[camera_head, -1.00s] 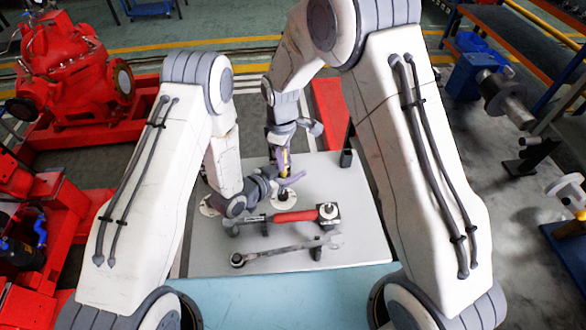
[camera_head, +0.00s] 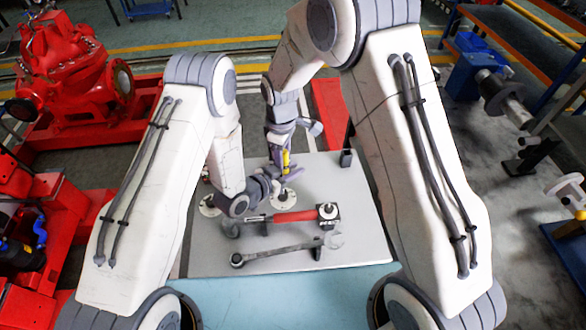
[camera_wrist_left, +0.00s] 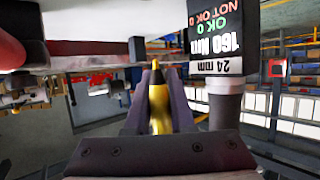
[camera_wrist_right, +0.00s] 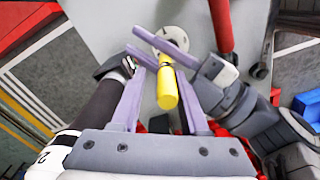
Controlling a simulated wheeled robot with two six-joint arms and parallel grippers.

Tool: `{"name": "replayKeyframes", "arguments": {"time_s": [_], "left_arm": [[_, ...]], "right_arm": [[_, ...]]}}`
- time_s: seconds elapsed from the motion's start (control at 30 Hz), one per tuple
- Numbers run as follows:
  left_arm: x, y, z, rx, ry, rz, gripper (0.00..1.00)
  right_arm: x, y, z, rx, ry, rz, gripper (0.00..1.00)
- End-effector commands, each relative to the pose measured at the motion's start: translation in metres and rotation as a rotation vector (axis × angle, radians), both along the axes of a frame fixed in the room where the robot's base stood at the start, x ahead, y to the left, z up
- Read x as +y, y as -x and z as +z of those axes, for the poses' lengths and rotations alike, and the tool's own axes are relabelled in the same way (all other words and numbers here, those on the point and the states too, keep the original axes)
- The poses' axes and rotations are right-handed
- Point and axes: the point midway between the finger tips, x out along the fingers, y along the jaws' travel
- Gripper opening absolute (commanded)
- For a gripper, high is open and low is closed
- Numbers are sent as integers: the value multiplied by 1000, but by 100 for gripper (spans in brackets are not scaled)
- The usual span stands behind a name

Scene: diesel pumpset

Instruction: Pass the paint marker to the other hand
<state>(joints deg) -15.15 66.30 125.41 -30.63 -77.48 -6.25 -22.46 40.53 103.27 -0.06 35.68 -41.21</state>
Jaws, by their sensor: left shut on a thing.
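The paint marker is a short yellow cylinder (camera_head: 286,159), seen in the head view where my two grippers meet above the table. My left gripper (camera_wrist_left: 158,85) is shut on the marker, whose yellow body and dark tip show between its fingers (camera_wrist_left: 157,110). My right gripper (camera_wrist_right: 164,75) comes down from above with its fingers apart. In the right wrist view the marker (camera_wrist_right: 167,88) lies between them, end towards the camera, with left gripper fingers crossing behind it. I cannot tell whether a right finger touches it.
On the grey table (camera_head: 360,235) lie a red-handled torque wrench (camera_head: 292,216) with a dark labelled block (camera_head: 328,212) and a grey spanner (camera_head: 285,250). The block also shows close by in the left wrist view (camera_wrist_left: 222,40). Round white flanges (camera_head: 284,196) lie below the grippers.

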Motion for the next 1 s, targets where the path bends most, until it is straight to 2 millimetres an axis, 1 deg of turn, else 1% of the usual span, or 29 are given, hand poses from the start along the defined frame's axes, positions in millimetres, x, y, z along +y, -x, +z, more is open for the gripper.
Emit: {"name": "replayKeyframes", "arguments": {"time_s": [0.03, 0.23, 0.37, 0.47, 0.7, 0.8, 0.9, 1.0], "left_arm": [[1, -2, 0, -1, 0, 5, 0], [1, -3, 0, -3, 0, 7, 0], [1, -3, 0, -3, 0, 8, 0], [1, -3, 0, -1, -1, 7, 0], [1, -2, 0, -1, -1, 5, 0], [1, -2, 0, -1, -1, 5, 0], [1, -2, 0, -1, -1, 5, 0], [1, -2, 0, -1, -1, 5, 0]], "right_arm": [[0, 3, -1, 9, 3, 1, 57], [0, 5, 0, 13, 5, 2, 57], [0, 4, 10, 13, 4, 2, 57], [0, 4, 27, 8, 1, 2, 57], [1, 2, 80, 0, -1, 1, 57], [0, 2, 97, 2, -1, 0, 57], [0, 1, 110, 1, 0, 0, 57], [0, 2, 118, 2, 0, -1, 57]]}}
